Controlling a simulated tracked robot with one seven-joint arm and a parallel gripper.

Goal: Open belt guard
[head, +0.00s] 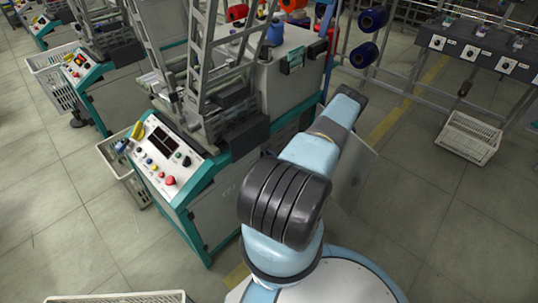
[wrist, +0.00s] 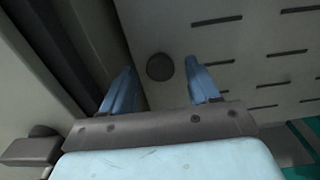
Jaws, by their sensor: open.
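In the wrist view my gripper (wrist: 159,67) has its two blue fingers apart. A dark round knob (wrist: 160,66) shows between the fingertips, on a pale grey panel (wrist: 235,65) with rows of dark slots, which looks like the belt guard. I cannot tell whether the fingers touch the panel. Nothing is held between them. In the head view my arm hides the gripper. A thin grey flat panel (head: 357,178) stands out at a slant past my arm, to the right of the winding machine (head: 262,85); it may be the same guard.
The machine's control panel (head: 165,158) faces left, with a white basket (head: 125,168) beside it. Another white basket (head: 468,138) stands on the floor at right, below a grey bench (head: 475,45) with dials.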

